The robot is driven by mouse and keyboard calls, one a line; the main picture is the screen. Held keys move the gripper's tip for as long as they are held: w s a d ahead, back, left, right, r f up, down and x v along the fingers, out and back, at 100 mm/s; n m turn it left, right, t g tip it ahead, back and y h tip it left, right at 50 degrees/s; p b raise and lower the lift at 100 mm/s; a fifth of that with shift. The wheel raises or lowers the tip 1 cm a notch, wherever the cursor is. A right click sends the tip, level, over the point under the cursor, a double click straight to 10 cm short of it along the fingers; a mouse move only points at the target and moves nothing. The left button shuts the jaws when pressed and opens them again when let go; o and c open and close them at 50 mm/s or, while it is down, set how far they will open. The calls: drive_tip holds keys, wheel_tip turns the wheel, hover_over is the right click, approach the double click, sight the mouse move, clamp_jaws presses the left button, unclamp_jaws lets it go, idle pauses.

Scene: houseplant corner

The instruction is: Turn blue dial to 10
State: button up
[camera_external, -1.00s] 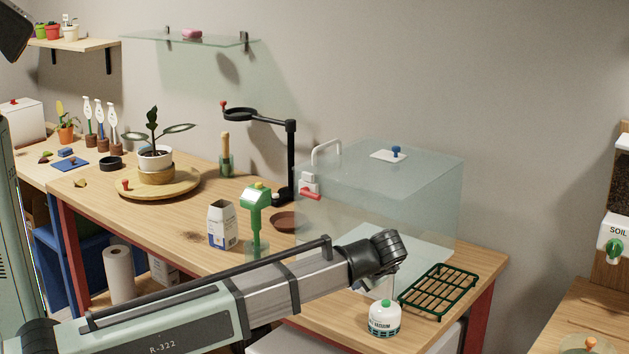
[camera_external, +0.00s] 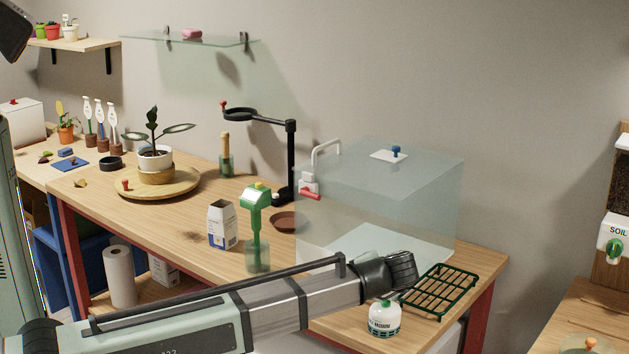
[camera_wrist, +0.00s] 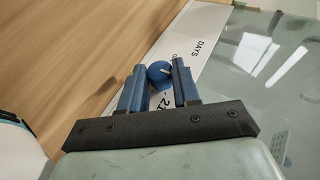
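The blue dial (camera_wrist: 158,76) shows in the wrist view, round with a pale pointer mark. It sits on a white label strip (camera_wrist: 200,58) printed with "DAYS" and "21"; the dial and my fingers hide part of the scale. The number under the pointer cannot be read. My gripper (camera_wrist: 158,66) has its two blue fingers apart, one on each side of the dial, with the dial near the fingertips. Whether the fingers touch it is unclear. In the external view my wrist hides the dial and the fingers, low in front of the glass case (camera_external: 340,235).
A green rack (camera_external: 440,290) and a white round canister (camera_external: 384,318) stand close to my wrist on the wooden table (camera_external: 180,225). A blue knob (camera_external: 396,150) on a white plate tops the case. A green-topped tool (camera_external: 255,215) and a carton (camera_external: 222,226) stand left.

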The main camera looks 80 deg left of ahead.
drive_tip(key=o, duration=0.5)
drive_tip(key=v, duration=1.3)
drive_tip(key=shift+w+d+r, duration=0.15)
drive_tip(key=shift+d+r, duration=0.1)
drive_tip(key=shift+d, duration=0.05)
